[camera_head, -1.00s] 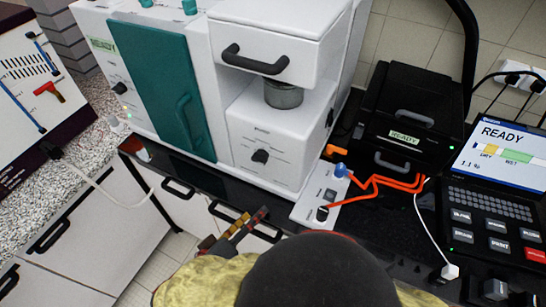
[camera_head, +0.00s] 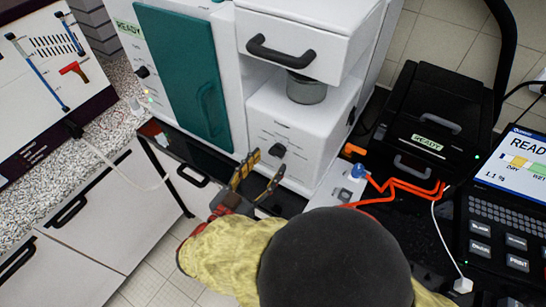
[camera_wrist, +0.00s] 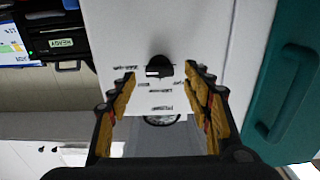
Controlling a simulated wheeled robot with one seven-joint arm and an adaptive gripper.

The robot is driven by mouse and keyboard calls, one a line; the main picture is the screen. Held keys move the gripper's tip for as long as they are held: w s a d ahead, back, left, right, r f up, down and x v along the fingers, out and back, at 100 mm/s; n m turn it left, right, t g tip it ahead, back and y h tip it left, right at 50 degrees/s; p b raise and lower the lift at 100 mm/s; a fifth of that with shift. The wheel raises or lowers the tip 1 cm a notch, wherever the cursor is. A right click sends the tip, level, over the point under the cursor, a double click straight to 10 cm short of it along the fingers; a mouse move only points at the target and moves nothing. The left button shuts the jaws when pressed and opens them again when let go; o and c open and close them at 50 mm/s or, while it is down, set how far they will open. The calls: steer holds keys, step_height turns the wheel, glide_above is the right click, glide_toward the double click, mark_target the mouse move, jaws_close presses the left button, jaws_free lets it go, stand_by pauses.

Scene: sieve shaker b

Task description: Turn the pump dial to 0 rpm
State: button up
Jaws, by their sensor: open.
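A black dial (camera_head: 278,150) sits on the lower white front panel of the machine, below the metal cylinder. In the wrist view the dial (camera_wrist: 158,66) has a pale mark on it and lies ahead of the gap between my fingers, with printed labels around it that are too blurred to read. My gripper (camera_head: 265,168) is open and empty, its yellow-padded fingers pointing at the panel, apart from the dial. In the wrist view the fingers (camera_wrist: 166,84) stand wide on either side. A second black dial (camera_head: 141,71) is on the machine's left panel. No label naming the pump is readable.
A drawer handle (camera_head: 282,50) juts out above the panel, over the metal cylinder (camera_head: 306,88). A teal door (camera_head: 180,75) stands to the left. Orange cables (camera_head: 400,188) and a black box (camera_head: 437,110) marked READY lie to the right.

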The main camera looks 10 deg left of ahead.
mark_target(274, 156)
steer(key=shift+x, duration=1.7)
steer(key=shift+c, duration=0.4)
steer(key=c, duration=1.1)
